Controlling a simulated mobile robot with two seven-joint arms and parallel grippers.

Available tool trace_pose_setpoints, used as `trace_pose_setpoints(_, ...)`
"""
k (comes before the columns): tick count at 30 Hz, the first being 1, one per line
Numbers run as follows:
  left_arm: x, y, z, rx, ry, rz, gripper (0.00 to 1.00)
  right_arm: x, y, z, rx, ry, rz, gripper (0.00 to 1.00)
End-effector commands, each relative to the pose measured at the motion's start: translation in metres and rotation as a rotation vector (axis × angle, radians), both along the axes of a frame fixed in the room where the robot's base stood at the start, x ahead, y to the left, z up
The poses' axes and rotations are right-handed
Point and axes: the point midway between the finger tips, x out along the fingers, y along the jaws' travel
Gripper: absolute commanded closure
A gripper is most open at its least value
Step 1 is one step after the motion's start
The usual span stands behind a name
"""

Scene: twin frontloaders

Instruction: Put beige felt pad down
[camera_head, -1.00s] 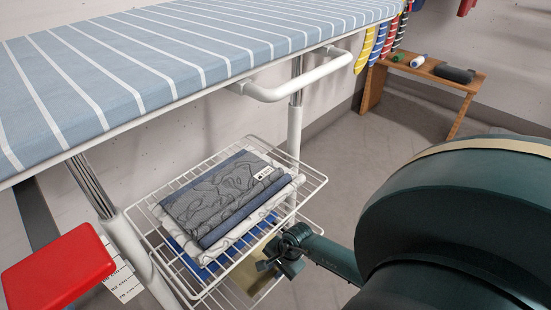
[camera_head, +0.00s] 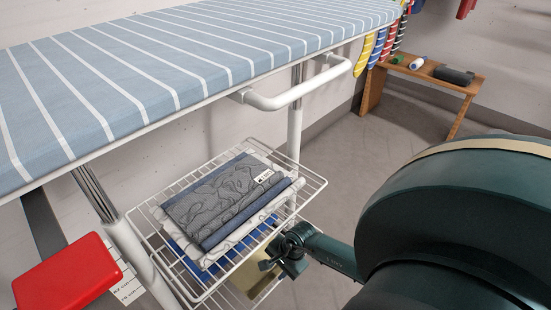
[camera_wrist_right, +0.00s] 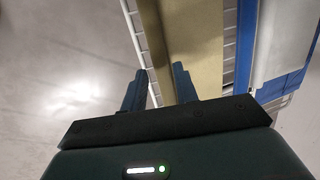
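The beige felt pad (camera_head: 245,276) lies on the lower wire shelf, below the upper basket, which partly hides it. In the right wrist view the pad (camera_wrist_right: 196,35) runs away from the gripper, with its long edge strip between the lines of the two fingers. My right gripper (camera_head: 279,262) is at the pad's right side in the head view. In the wrist view its fingers (camera_wrist_right: 158,85) stand apart, one left of the pad's edge and one over its face. I cannot tell whether they touch it. My left gripper is out of view.
The upper wire basket (camera_head: 312,182) holds folded grey and blue textiles (camera_head: 225,200). A red block (camera_head: 66,274) is at the lower left. A wooden bench (camera_head: 425,77) stands at the back.

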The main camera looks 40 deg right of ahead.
Motion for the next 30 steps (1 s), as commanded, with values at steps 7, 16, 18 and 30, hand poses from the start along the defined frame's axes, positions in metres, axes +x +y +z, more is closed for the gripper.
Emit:
trace_pose_setpoints(7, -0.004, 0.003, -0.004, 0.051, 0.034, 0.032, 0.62, -0.01, -0.007, 0.043, -0.002, -0.001, 0.003, 0.71)
trace_pose_setpoints(16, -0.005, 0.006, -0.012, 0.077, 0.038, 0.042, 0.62, -0.013, -0.008, 0.051, 0.001, 0.0, 0.001, 0.71)
trace_pose_setpoints(18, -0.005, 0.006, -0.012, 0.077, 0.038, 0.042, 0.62, -0.013, -0.008, 0.051, 0.001, 0.0, 0.001, 0.71)
trace_pose_setpoints(30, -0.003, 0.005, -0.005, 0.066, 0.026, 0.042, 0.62, -0.012, -0.008, 0.051, 0.001, -0.001, 0.001, 0.71)
